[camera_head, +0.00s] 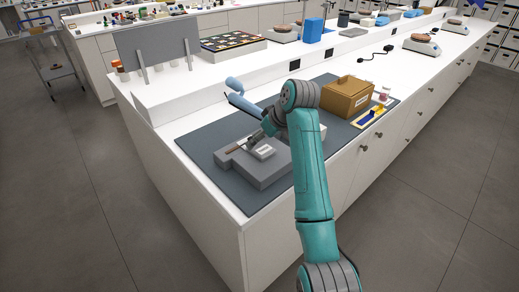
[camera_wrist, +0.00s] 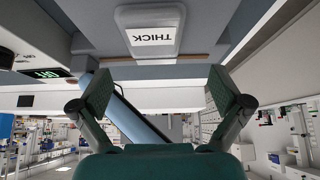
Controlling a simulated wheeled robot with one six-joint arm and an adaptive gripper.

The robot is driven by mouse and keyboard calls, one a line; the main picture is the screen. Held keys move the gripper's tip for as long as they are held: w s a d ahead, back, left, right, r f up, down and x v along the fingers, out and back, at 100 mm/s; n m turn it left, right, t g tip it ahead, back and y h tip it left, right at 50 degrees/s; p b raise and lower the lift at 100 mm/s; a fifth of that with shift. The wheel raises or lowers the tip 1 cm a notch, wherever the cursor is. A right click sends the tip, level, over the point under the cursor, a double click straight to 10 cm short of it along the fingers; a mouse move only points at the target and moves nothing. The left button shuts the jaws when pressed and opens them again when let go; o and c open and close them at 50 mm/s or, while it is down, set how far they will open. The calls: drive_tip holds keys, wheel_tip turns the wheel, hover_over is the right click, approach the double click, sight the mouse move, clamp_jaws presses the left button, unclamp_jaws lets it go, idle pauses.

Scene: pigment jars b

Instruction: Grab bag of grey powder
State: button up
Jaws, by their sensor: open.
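A small light-grey packet-like piece with a white label (camera_head: 263,152) lies on a grey block (camera_head: 262,175) on the bench mat. My gripper (camera_head: 250,140) is above and beside this piece in the head view. In the wrist view my gripper (camera_wrist: 160,92) has its two green-padded fingers wide apart, with nothing between the pads. The arm hides part of the block's surroundings.
A brown box (camera_head: 346,99) stands on the mat to the right, with a yellow-and-blue tray (camera_head: 370,116) and a small jar (camera_head: 384,94) beside it.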

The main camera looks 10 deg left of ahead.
sight(257, 145)
drive_tip(key=shift+w+d+x, duration=0.1)
drive_tip(key=shift+w+x, duration=0.05)
drive_tip(key=shift+x, duration=1.15)
drive_tip(key=shift+w+d+x, duration=0.15)
drive_tip(key=shift+w+x, duration=0.05)
drive_tip(key=shift+x, duration=1.15)
drive_tip(key=shift+c, duration=0.3)
drive_tip(key=shift+r, duration=0.1)
drive_tip(key=c, duration=1.3)
